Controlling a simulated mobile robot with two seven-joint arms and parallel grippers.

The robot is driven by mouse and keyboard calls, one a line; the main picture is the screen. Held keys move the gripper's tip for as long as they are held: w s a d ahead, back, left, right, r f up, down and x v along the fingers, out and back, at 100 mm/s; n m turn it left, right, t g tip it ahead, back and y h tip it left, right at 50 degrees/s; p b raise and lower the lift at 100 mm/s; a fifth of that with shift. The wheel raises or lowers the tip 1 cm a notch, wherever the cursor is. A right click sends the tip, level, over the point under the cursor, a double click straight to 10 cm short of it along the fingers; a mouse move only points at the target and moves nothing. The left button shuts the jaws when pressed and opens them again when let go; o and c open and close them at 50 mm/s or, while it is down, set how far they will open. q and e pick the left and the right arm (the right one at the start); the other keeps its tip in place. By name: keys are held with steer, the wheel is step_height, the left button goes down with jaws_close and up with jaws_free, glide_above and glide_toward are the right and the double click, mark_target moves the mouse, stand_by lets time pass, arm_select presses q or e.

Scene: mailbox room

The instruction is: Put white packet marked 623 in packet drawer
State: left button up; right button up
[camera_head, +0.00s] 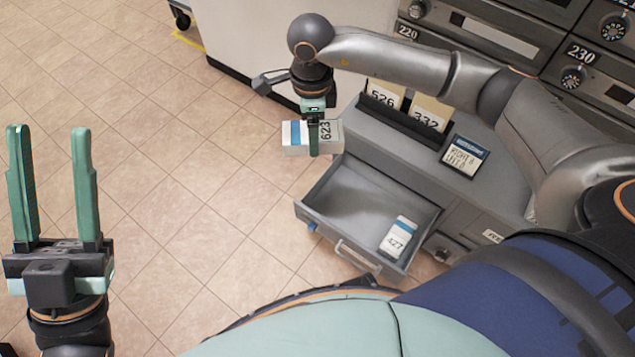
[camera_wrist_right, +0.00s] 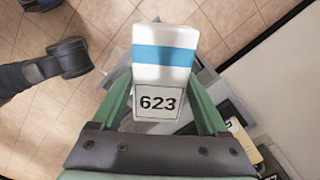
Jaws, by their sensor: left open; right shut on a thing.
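The white packet marked 623 (camera_head: 296,139) has a blue stripe. My right gripper (camera_head: 314,136) is shut on it and holds it in the air, left of the cabinet and beyond the open drawer in the head view. The packet also shows in the right wrist view (camera_wrist_right: 163,67), between the green fingers, its number readable. The open grey drawer (camera_head: 318,217) is pulled out from the cabinet. A white packet marked 427 (camera_head: 399,235) lies inside it at the right. My left gripper (camera_head: 53,190) is open and empty over the floor at the left.
The grey cabinet (camera_head: 395,150) carries a black holder with cards 526 (camera_head: 384,95) and 332 (camera_head: 432,113), and a small framed sign (camera_head: 464,157). Numbered mailboxes (camera_head: 480,40) stand behind. The drawer's left and middle are bare. The tiled floor at left is clear.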

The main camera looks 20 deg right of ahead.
steer(key=s+f+m, duration=0.3)
steer(key=f+m, duration=1.3)
steer(key=m, duration=1)
steer(key=w+d+f+b, duration=0.1)
steer(key=d+f+b, duration=0.1)
steer(key=f+b, duration=0.1)
steer(key=w+d+f+b, duration=0.1)
steer(key=d+f+b, duration=0.1)
steer(key=f+b, duration=0.2)
steer(key=w+d+f+b, duration=0.1)
steer(key=d+f+b, duration=0.1)
steer(key=f, duration=0.3)
steer(key=shift+w+f+b, duration=0.2)
steer(key=shift+f+b, duration=0.15)
steer(key=shift+b, duration=0.4)
arm_select(q)
step_height(320, 180, down, 12)
steer(key=d, duration=0.1)
steer(key=shift+w+r+g, duration=0.25)
steer(key=shift+g, duration=0.05)
arm_select(e)
steer(key=shift+w+d+f, duration=0.1)
steer(key=shift+d+f, duration=0.1)
steer(key=shift+f, duration=0.75)
arm_select(q)
steer(key=shift+d, duration=0.1)
arm_select(e)
steer(key=o, duration=1.4)
